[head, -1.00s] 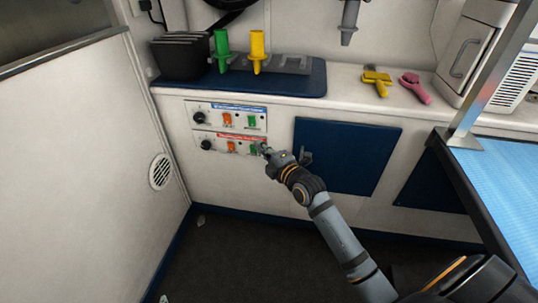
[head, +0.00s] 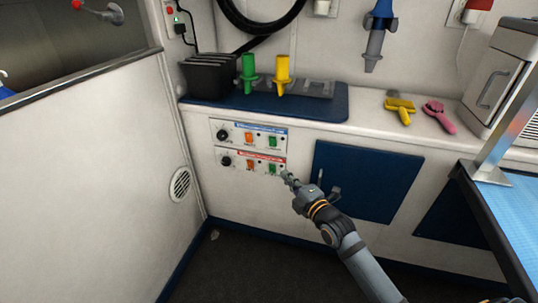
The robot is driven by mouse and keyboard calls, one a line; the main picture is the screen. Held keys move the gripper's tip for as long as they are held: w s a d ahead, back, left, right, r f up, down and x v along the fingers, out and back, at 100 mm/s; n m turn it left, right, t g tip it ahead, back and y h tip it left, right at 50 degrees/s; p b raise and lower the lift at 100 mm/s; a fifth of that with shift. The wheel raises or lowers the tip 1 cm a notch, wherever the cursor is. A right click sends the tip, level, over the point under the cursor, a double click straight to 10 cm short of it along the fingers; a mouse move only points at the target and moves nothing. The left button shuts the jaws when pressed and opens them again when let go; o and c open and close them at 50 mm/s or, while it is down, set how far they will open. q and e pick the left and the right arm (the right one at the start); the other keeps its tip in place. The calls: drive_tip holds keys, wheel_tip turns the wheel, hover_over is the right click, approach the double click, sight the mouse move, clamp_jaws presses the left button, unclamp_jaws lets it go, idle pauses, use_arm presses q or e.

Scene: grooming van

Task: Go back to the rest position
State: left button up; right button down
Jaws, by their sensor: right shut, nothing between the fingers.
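My right gripper (head: 289,180) is shut and empty. Its tip is at the right end of the lower control panel (head: 235,162), which has a red label, a black knob, an orange switch and a green switch. In the picture the tip lies just right of the green switch; I cannot tell whether it touches the panel. The upper control panel (head: 236,137) with a blue label sits above it and is uncovered. My right arm reaches in from the lower right. My left gripper is not in view.
A blue cabinet door (head: 365,180) with a latch is right behind my arm. The counter above holds a black bin (head: 210,77), green (head: 248,75) and yellow (head: 283,75) nozzles, and yellow (head: 400,110) and pink (head: 438,116) brushes. A blue-topped table (head: 510,215) stands at right. The floor at lower left is clear.

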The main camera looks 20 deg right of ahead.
drive_tip(key=s+a+f+m+g+h, duration=0.1)
drive_tip(key=s+a+f+m+g, duration=0.1)
drive_tip(key=s+f+m+g, duration=0.65)
drive_tip(key=s+a+f+m+g, duration=0.25)
drive_tip(key=s+f+m, duration=0.75)
drive_tip(key=s+f, duration=0.7)
use_arm(q)
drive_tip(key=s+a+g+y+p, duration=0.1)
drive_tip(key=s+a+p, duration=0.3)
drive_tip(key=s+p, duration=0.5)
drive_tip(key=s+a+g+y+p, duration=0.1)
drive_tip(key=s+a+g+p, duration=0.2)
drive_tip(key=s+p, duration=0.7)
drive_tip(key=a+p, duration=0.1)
drive_tip(key=p, duration=1.4)
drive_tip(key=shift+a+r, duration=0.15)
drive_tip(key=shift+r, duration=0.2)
use_arm(e)
drive_tip(key=s+d+g+h, duration=0.1)
drive_tip(key=s+d, duration=0.3)
drive_tip(key=s, duration=0.6)
drive_tip(key=s+d+r+g+h, duration=0.1)
drive_tip(key=s+d+g, duration=0.3)
drive_tip(key=s, duration=0.7)
drive_tip(key=shift+d+h, duration=0.15)
drive_tip(key=shift+h, duration=0.25)
